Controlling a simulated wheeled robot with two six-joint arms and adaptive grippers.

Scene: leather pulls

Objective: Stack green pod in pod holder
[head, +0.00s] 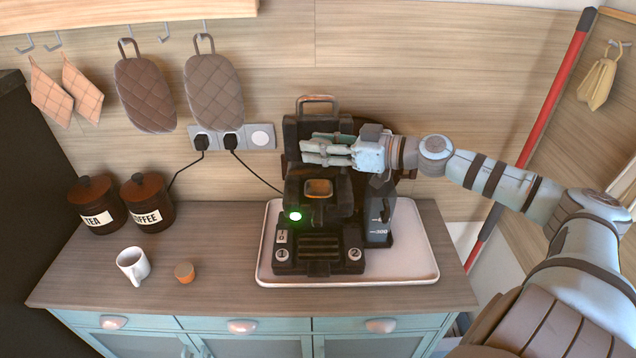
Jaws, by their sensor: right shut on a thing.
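The black coffee machine (346,238) stands on a white tray, with a lit green light on its front. Its upper part with a copper handle (318,99) stands up at the back. A copper-rimmed part (319,188) shows on its front top; I cannot tell whether this is the pod holder. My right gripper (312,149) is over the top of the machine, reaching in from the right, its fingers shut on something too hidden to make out. I cannot make out a green pod. My left gripper is not in view.
A small orange-topped pod-like piece (185,272) and a white mug (133,265) stand on the counter at left. TEA (96,206) and COFFEE (147,203) jars stand behind. The white tray's rim (425,273) surrounds the machine. Cords run to wall sockets (232,138).

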